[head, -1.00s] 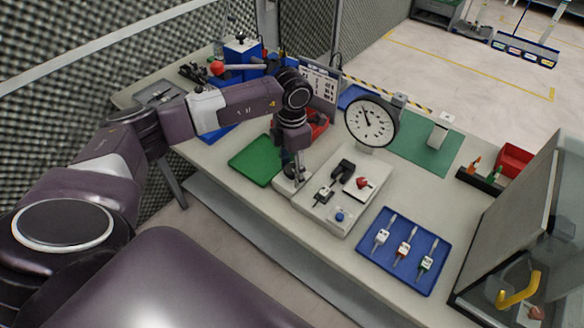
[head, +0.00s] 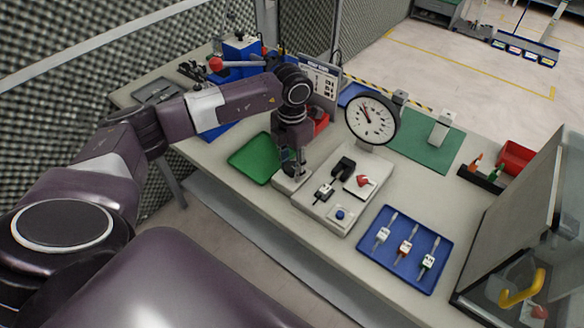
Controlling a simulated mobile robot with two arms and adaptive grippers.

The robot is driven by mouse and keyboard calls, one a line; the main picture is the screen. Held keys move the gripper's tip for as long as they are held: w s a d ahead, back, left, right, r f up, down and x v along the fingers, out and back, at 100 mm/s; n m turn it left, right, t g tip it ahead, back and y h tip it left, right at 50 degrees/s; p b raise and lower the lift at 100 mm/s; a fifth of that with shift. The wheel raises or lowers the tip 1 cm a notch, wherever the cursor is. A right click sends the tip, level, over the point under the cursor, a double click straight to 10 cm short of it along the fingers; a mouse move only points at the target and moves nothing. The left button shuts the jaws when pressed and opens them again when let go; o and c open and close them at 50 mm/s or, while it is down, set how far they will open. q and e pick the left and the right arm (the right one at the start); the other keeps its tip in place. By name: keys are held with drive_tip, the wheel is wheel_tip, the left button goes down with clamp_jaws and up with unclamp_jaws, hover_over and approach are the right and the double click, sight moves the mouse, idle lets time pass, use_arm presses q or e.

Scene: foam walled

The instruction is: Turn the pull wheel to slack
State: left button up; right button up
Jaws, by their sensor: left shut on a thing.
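My left gripper (head: 291,170) points down over a small light grey block (head: 288,184) at the left end of the control box. It is shut on the pull wheel, which is mostly hidden by the fingers. A round white dial gauge (head: 371,119) with a black rim stands behind the box, its needle pointing to the upper left. My right gripper is not in view.
The grey control box (head: 325,212) carries a red knob, black parts and a blue button. A blue tray (head: 390,272) with several tagged tools lies in front right, a green tray (head: 251,160) to the left. A clear-walled cabinet (head: 520,240) stands at right.

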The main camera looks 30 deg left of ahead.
sight(292, 166)
use_arm(q)
drive_tip(key=n+b, duration=0.1)
drive_tip(key=n, duration=0.4)
drive_tip(key=shift+n+b, duration=0.3)
drive_tip(key=n+b, duration=0.1)
drive_tip(key=n, duration=0.9)
drive_tip(key=shift+r+n, duration=0.1)
drive_tip(key=shift+n, duration=0.3)
drive_tip(key=shift+w+n, duration=0.1)
drive_tip(key=shift+n, duration=1.8)
drive_tip(key=o, duration=1.2)
drive_tip(key=shift+c, duration=0.2)
wheel_tip(292, 166, up, 12)
